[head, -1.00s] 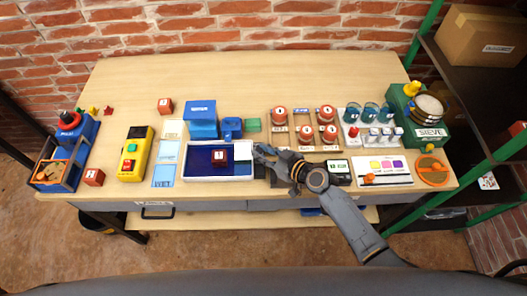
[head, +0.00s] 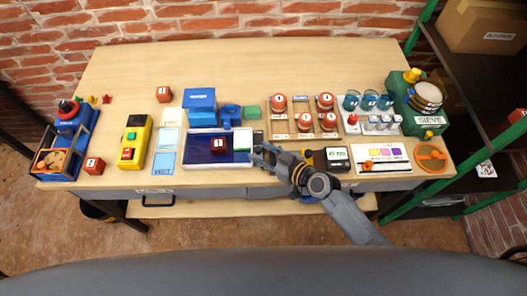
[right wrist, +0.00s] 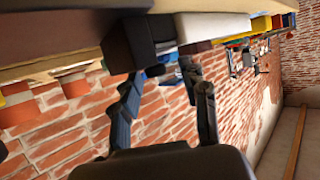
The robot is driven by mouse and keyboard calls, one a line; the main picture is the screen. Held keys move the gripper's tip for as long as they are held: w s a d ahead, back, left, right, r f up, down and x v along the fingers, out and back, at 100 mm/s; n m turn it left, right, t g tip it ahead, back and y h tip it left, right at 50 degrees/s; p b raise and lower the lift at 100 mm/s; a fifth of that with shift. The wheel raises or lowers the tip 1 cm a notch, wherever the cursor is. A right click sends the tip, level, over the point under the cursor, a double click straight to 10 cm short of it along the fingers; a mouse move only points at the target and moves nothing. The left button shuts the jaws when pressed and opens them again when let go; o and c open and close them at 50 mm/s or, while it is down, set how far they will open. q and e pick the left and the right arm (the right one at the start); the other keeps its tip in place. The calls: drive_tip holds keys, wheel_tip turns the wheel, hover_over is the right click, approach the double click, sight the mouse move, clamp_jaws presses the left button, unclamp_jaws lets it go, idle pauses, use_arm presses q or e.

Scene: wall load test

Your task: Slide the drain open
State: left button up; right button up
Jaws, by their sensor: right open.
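A shallow blue tray with a white rim (head: 205,162) lies near the table's front edge. I cannot make out which part is the drain. My right gripper (head: 264,155) is just right of the tray's front right corner, open. Whether it touches the tray is unclear. In the right wrist view its fingers (right wrist: 165,85) are apart with nothing held between them. A dark block (right wrist: 134,42) shows beyond the fingertips. My left gripper is not in view.
Left of the tray stand pale blue panels (head: 166,150) and a yellow button box (head: 133,145). Behind it is a blue stand (head: 200,100). To the right are a wooden rack with red-lidded jars (head: 303,118) and a small display (head: 338,157). The table's back is clear.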

drive_tip(key=shift+s+d+r, duration=0.1)
drive_tip(key=shift+s+d, duration=0.1)
drive_tip(key=shift+d, duration=0.1)
drive_tip(key=v, duration=1.1)
drive_tip(key=shift+s, duration=0.2)
